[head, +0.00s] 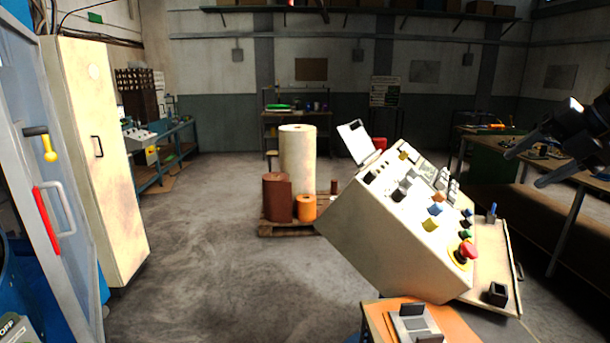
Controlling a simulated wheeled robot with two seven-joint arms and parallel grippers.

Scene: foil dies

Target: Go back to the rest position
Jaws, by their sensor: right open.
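My right gripper (524,168) comes in at the right edge, dark, with its two fingers spread apart and pointing left. Nothing shows between the fingers. It is in the air, to the right of the cream control console (365,235) and apart from it in the picture. The console's sloped panel carries several knobs and switches and a red mushroom button (467,251) on a yellow base. My left gripper is out of view.
A small orange-topped stand (378,322) is at the bottom, in front of the console. A pale cabinet (95,190) and a blue-grey door with a red handle (46,219) stand at left. Rolls (298,160) stand on a pallet behind. The floor (190,265) left of the console is clear.

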